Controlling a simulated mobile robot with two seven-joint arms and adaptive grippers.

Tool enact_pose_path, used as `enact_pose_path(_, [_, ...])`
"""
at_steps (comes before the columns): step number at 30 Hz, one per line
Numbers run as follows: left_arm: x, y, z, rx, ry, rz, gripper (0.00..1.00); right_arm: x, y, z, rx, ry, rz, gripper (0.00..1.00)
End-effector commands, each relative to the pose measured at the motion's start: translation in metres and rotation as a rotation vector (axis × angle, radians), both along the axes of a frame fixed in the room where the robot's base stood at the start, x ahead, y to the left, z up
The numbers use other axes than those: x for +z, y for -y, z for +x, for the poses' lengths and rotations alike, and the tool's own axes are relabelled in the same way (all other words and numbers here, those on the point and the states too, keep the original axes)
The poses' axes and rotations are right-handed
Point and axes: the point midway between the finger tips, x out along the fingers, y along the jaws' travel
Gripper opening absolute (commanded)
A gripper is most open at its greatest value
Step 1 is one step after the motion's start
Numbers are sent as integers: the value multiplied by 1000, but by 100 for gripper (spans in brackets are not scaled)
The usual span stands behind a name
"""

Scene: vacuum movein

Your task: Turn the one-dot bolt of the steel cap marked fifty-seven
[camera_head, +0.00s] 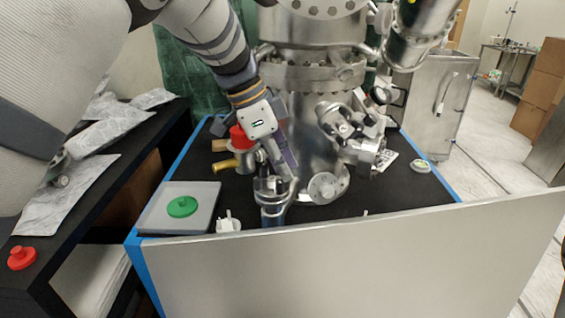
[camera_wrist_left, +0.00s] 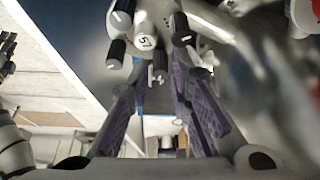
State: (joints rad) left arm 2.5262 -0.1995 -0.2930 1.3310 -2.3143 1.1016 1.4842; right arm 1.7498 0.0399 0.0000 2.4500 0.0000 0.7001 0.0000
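A steel cap (camera_wrist_left: 147,42) with a round white label reading 57 shows at the top of the left wrist view. Dark cylindrical bolts stand around the label: one at the right (camera_wrist_left: 181,30), one at the upper left (camera_wrist_left: 121,22) and one at the lower left (camera_wrist_left: 115,51). Their white marks are too small for me to count dots. My left gripper (camera_wrist_left: 160,85) has its two purple fingers apart with a gap between them, just below the cap. In the head view my left gripper (camera_head: 284,165) points down beside a steel fitting (camera_head: 271,187). My right gripper is not visible.
A steel chamber column (camera_head: 315,110) with valves (camera_head: 360,130) stands behind the fitting. A grey tray (camera_head: 203,218) with a green disc (camera_head: 182,207) and a small white part (camera_head: 228,222) are to the left. A pale panel (camera_head: 350,265) closes the front.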

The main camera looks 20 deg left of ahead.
Motion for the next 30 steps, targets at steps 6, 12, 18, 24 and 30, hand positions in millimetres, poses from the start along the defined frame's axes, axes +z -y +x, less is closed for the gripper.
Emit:
enact_pose_path(6, [0,0,0,0,-1,0,0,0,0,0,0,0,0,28])
enact_pose_path(12, [-1,0,0,-25,-1,0,0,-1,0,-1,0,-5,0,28])
enact_pose_path(18, [-3,0,1,-128,-3,0,0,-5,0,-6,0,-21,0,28])
enact_pose_path(24, [-3,0,2,-274,-4,1,0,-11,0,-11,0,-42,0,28])
enact_pose_path(30, [-3,0,3,-404,-4,0,0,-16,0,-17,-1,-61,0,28])
